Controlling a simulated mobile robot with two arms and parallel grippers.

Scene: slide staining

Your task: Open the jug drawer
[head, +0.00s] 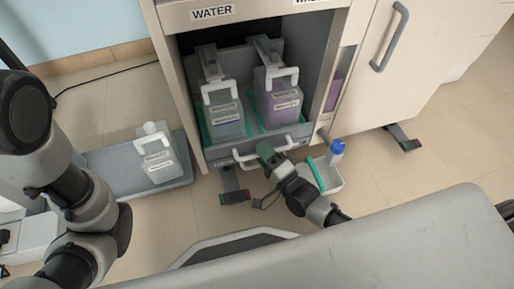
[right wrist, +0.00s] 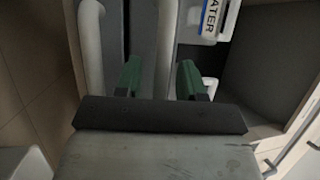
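The jug drawer (head: 238,153) sits low in the cabinet. Its low grey front has a pale bar handle (head: 246,160). Two white-handled jugs stand in it, one with bluish liquid (head: 224,123) and one with purple liquid (head: 276,103). My right gripper (head: 267,152), with green fingers, is at the drawer front by the handle. In the right wrist view its two fingers (right wrist: 160,80) stand apart, with a pale bar (right wrist: 166,50) between them and a gap on the left side. Contact is not clear. My left arm is at the left; its gripper is out of view.
A clear jug (head: 154,153) stands on a grey tray (head: 110,178) left of the cabinet. A white container (head: 330,180) and a blue-capped bottle (head: 336,150) are right of my right gripper. A closed cabinet door with a grey handle (head: 388,38) is at the right.

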